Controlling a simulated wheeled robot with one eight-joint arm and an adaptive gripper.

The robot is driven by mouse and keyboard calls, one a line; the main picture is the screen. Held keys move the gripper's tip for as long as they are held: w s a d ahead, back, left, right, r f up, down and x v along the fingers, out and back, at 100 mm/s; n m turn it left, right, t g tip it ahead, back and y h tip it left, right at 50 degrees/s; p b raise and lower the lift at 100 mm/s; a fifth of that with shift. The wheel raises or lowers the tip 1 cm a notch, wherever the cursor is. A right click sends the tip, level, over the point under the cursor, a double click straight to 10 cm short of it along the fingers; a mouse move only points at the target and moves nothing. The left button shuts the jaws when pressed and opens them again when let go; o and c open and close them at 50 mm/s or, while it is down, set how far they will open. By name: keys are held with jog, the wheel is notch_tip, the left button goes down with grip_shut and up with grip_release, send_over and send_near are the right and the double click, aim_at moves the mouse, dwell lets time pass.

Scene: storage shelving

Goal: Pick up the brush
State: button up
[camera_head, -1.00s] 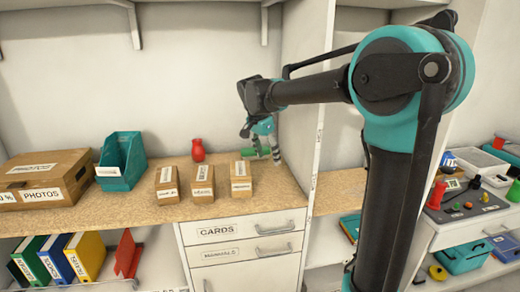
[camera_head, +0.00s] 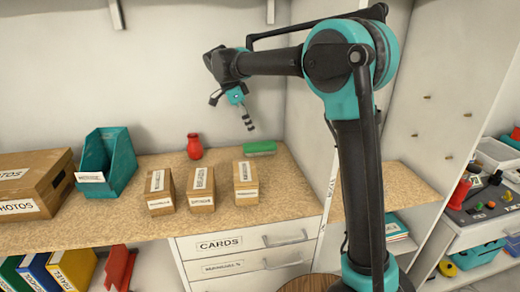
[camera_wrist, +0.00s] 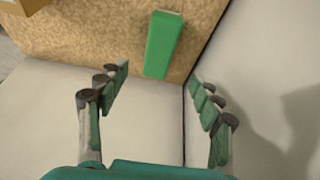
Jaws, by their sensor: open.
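The brush seems to be the long green block (camera_head: 259,148) lying on the wooden counter near its back right corner; no bristles can be made out. It also shows in the wrist view (camera_wrist: 162,45), ahead of and between the fingers. My gripper (camera_head: 248,124) is above the counter, a little above and left of the green block, and apart from it. In the wrist view my gripper (camera_wrist: 158,78) has its two fingers spread wide with nothing between them.
Three small cardboard boxes (camera_head: 202,190) stand left of the green block, with a red vase (camera_head: 194,146) behind them. A teal bin (camera_head: 122,160) and a large cardboard box (camera_head: 30,187) are further left. A white wall and side panel (camera_head: 308,100) bound the corner.

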aim_at(259, 144)
jog(key=x, duration=0.9)
jog(key=shift+d+f, duration=0.3)
jog(key=shift+f, duration=0.3)
jog(key=shift+f, duration=0.25)
jog(key=c, duration=1.4)
jog(key=shift+r, duration=0.1)
notch_tip(259, 144, up, 20)
jog(key=shift+r, duration=0.2)
